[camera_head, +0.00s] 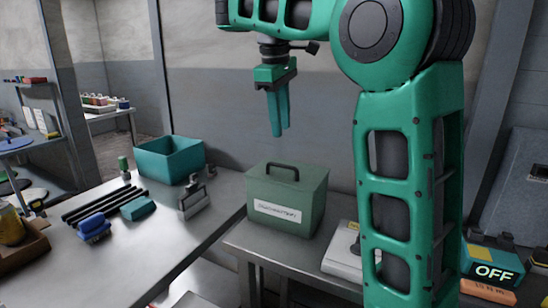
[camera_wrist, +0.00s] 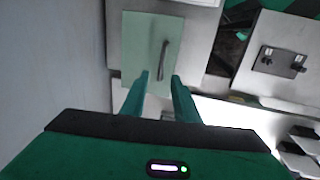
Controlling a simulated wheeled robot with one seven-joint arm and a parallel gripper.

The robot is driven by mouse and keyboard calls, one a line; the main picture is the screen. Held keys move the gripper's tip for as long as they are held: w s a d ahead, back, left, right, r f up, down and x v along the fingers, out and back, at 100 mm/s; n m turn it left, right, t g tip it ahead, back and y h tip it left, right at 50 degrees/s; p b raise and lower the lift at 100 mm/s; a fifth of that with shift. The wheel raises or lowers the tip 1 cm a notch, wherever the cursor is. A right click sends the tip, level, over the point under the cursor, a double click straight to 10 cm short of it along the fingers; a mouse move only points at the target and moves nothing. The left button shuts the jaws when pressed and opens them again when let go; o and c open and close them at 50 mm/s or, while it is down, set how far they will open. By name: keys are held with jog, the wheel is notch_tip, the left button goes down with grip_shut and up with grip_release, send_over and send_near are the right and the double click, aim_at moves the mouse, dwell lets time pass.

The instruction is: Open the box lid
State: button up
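A green box (camera_head: 308,222) with a white label on its front stands closed on the metal table. Its lid (camera_head: 312,178) carries a dark arched handle (camera_head: 283,166). My gripper (camera_head: 281,131) hangs above and slightly behind the box, fingers pointing down, apart from the handle. In the wrist view, my gripper (camera_wrist: 161,77) shows two separated green fingers with nothing between them. The pale green lid (camera_wrist: 137,35) lies beyond the fingertips, with the handle (camera_wrist: 163,56) roughly in line with the gap.
A teal bin (camera_head: 170,162), a metal clamp-like item (camera_head: 193,197), blue brushes (camera_head: 94,227) and black rods occupy the left table. A white device (camera_head: 342,252) sits right of the box, beside my arm. A wall stands behind the box. A gap separates the two tables.

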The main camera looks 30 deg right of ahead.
aim_at(281, 166)
jog(key=shift+w+d+f, duration=0.2)
jog(key=shift+f, duration=1.55)
jog(key=shift+w+d+f, duration=0.2)
jog(key=shift+f, duration=1.55)
jog(key=shift+w+d+f, duration=0.2)
jog(key=shift+f, duration=1.55)
grip_shut()
